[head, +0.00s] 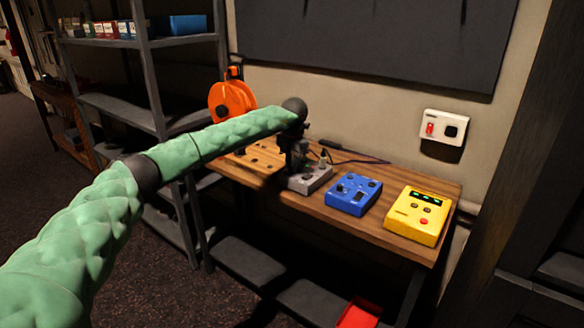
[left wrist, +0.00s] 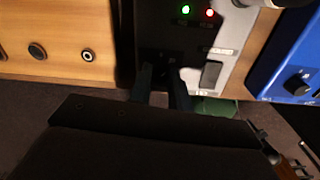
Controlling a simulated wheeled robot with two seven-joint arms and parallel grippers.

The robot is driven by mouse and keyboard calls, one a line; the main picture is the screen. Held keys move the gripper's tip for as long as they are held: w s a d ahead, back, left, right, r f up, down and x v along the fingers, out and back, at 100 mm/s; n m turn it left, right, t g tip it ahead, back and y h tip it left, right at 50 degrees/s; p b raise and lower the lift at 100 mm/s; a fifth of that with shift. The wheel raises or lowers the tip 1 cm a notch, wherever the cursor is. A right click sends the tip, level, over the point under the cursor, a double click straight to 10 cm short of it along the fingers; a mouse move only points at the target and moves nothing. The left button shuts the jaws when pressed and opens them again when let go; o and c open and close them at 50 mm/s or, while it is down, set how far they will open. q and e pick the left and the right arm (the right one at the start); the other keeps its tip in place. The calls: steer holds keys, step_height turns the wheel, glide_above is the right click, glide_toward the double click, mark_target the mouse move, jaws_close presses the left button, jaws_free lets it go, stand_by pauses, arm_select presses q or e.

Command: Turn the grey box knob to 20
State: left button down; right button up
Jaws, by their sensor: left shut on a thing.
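The grey box (head: 318,178) sits on the wooden desk between my left gripper's arm and a blue box. In the left wrist view its light panel (left wrist: 228,50) shows a lit green lamp (left wrist: 186,9), a lit red lamp (left wrist: 210,13) and a dark rocker switch (left wrist: 211,74). My left gripper (head: 296,168) points down over the left part of the box. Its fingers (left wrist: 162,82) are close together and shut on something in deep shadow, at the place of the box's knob. The knob and its pointer are hidden, so its setting cannot be read. My right gripper is not in view.
The blue box (head: 353,194) stands just right of the grey box, with the yellow box (head: 416,215) beyond it. An orange reel (head: 231,102) is at the desk's back left. A dark cable (head: 355,157) lies behind the boxes. A metal shelf (head: 150,80) stands left.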

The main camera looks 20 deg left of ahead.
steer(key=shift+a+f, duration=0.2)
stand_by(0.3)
arm_select(q)
steer(key=c, duration=1.3)
jaws_free()
steer(key=shift+r, duration=0.5)
steer(key=r, duration=0.3)
steer(key=r+b, duration=0.1)
steer(key=r, duration=0.1)
steer(key=shift+d+r, duration=0.2)
steer(key=shift+r, duration=0.2)
steer(key=shift+r+b, duration=0.3)
steer(key=shift+r, duration=0.15)
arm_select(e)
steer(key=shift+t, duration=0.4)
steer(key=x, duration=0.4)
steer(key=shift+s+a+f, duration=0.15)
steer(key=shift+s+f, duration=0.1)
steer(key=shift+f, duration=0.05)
